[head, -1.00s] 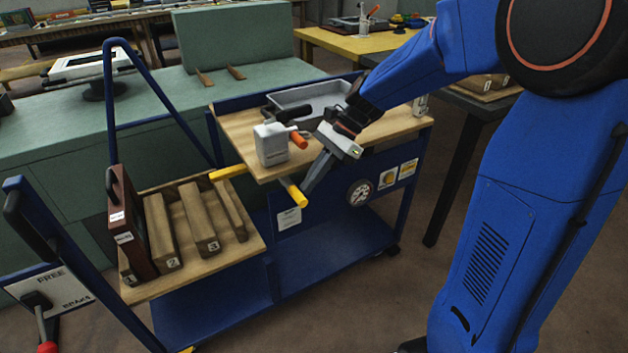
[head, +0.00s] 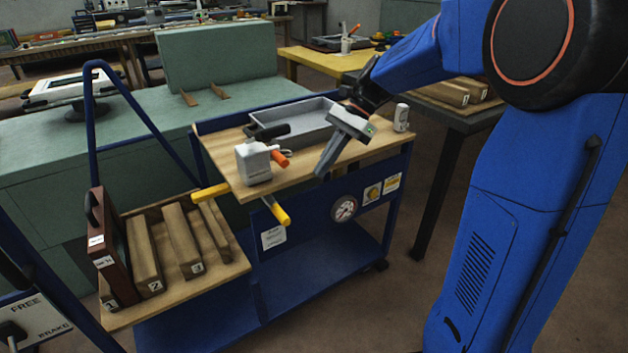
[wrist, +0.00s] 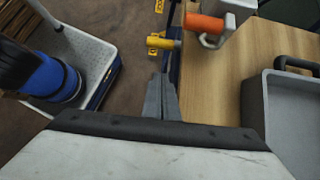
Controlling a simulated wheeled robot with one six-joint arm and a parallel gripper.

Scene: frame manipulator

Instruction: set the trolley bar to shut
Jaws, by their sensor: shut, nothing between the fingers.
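The blue trolley (head: 330,262) stands in the middle of the head view. A yellow-ended bar (head: 276,211) slants out from its front, just below the wooden top. Another yellow grip (head: 211,192) sticks out to the left at the top's left corner; I cannot tell if the two are joined. In the wrist view a yellow grip (wrist: 164,43) lies beyond the fingertips, by the top's edge. My gripper (head: 320,174) is shut and empty, above the front part of the wooden top, right of the yellow-ended bar and apart from it.
A white device (head: 254,164) with an orange handle and a grey tray (head: 305,125) stand on the top. A can (head: 401,117) is at its right end. Wooden blocks and a brown case (head: 110,245) sit on the lower left shelf. A FREE/BRAKE panel (head: 30,318) is at lower left.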

